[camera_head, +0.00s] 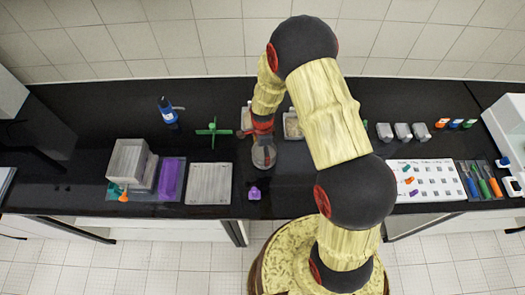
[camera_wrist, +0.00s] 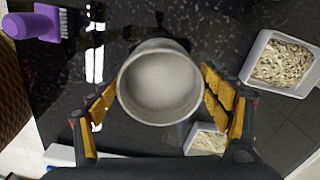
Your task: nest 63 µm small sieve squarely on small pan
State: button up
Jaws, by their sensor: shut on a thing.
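My gripper (camera_wrist: 160,98) is shut on a round metal sieve (camera_wrist: 158,85), with one yellow-padded finger on each side of its wall. The sieve's open top faces the wrist camera, and its inside is a plain pale grey. In the head view my gripper (camera_head: 263,140) and the round metal body (camera_head: 264,158) are over the middle of the black bench. I cannot read a mesh size. The small pan cannot be made out; anything under the sieve is hidden by it. I cannot tell whether the sieve touches something below.
Trays of pale grains stand close by, one right (camera_wrist: 299,85) and one below (camera_wrist: 190,149) in the wrist view. A purple brush (camera_head: 254,193) lies near the front edge. A green-armed item (camera_head: 213,131) and a grey board (camera_head: 209,184) are left.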

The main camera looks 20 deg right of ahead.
jog(key=shift+f+b, duration=0.25)
jog(key=shift+b, duration=0.1)
dwell(0.5)
jog(key=o, duration=1.2)
jog(key=shift+o, duration=0.8)
jog(key=shift+r, duration=0.15)
jog(key=shift+r+p, duration=1.95)
jog(key=shift+r, duration=1.45)
